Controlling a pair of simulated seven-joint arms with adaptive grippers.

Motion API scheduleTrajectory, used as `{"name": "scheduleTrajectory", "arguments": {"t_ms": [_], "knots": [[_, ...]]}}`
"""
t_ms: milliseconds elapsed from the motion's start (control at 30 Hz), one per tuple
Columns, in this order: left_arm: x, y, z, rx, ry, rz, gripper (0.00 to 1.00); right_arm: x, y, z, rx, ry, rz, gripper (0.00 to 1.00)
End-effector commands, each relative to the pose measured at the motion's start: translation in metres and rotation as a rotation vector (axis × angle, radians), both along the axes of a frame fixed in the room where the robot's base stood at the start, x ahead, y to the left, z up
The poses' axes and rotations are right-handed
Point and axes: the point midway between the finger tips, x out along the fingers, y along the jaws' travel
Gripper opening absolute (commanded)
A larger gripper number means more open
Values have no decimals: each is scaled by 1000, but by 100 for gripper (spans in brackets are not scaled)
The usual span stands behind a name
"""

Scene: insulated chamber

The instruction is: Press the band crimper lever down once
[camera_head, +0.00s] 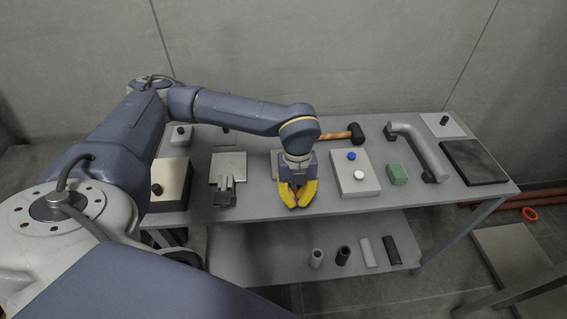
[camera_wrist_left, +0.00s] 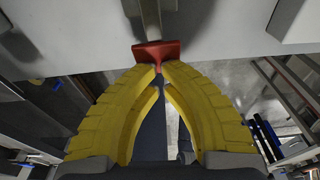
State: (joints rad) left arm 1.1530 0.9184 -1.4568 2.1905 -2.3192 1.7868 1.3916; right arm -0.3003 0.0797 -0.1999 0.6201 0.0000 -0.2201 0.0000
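My left gripper (camera_head: 292,205) points down at the front middle of the table, its yellow fingers drawn together. In the left wrist view its fingertips (camera_wrist_left: 160,68) meet right at a red grip (camera_wrist_left: 155,52) on the end of a grey metal bar (camera_wrist_left: 151,20), apparently the crimper lever. A narrow red part shows between the tips; whether they squeeze it or only touch it I cannot tell. In the head view the gripper hides most of this device; only a pale plate edge (camera_head: 277,160) shows beside it. My right gripper is not in view.
A grey clamp-like device (camera_head: 226,180) stands left of the gripper. Right of it are a white box with blue and white knobs (camera_head: 358,178), a green block (camera_head: 397,174) and a curved grey handle (camera_head: 420,150). A mallet (camera_head: 345,134) lies behind. Several small cylinders stand on the lower shelf (camera_head: 285,255).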

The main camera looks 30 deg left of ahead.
Motion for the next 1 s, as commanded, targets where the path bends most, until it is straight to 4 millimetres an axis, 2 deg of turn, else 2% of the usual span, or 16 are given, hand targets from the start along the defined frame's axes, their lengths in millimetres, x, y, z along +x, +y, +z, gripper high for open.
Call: {"name": "scheduleTrajectory", "arguments": {"t_ms": [200, 533, 1000], "knots": [[1, 1, -8, 1, 1, 1, 0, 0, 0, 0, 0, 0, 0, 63], [1, 1, -7, 1, -1, 0, 0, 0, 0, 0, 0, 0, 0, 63], [-2, -2, 18, 0, -1, 0, 0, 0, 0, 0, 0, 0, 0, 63]]}}
